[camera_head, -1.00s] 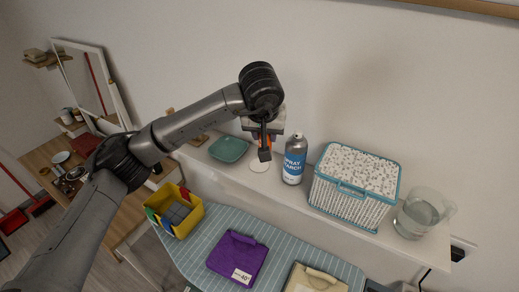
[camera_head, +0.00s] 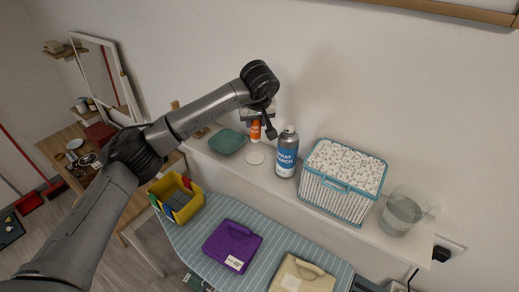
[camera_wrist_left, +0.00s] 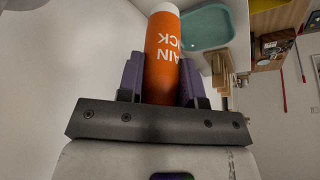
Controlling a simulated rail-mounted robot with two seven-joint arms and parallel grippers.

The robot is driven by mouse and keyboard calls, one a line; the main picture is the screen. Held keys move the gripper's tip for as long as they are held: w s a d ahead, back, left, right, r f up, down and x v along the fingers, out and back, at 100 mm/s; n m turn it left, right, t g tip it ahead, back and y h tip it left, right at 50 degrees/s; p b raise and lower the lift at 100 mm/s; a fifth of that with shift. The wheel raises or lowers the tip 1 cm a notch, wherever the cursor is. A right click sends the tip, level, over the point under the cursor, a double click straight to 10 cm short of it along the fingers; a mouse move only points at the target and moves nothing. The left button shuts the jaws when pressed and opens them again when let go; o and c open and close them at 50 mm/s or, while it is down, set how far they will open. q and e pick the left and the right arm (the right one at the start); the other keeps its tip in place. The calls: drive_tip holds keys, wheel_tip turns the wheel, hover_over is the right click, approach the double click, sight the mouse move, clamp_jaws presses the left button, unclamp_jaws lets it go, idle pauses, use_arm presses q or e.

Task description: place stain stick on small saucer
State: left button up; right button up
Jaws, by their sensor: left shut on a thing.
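The stain stick (camera_head: 255,131) is an orange cylinder with a white end. My left gripper (camera_head: 263,130) is shut on it above the white shelf. In the left wrist view the stick (camera_wrist_left: 163,55) sits between the purple finger pads, its white end pointing away. The small saucer (camera_head: 255,158) is a flat white disc on the shelf, just below the stick in the head view. The saucer looks empty. The exact gap between stick and saucer cannot be told, and I cannot make out the saucer in the left wrist view. My right gripper is not in view.
A blue spray starch can (camera_head: 286,154) stands close right of the saucer. A teal dish (camera_head: 227,141) lies to its left. A lidded basket (camera_head: 335,198) and a clear jug (camera_head: 397,216) stand farther right. An ironing board (camera_head: 200,225) lies in front, below the shelf.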

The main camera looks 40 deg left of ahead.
sight(255, 137)
use_arm(q)
wheel_tip(255, 137, down, 3)
drive_tip(key=shift+a+f, duration=0.15)
drive_tip(key=shift+f+p, duration=0.55)
drive_tip(key=shift+f, duration=1.55)
drive_tip(key=shift+f, duration=0.1)
drive_tip(key=o, duration=0.9)
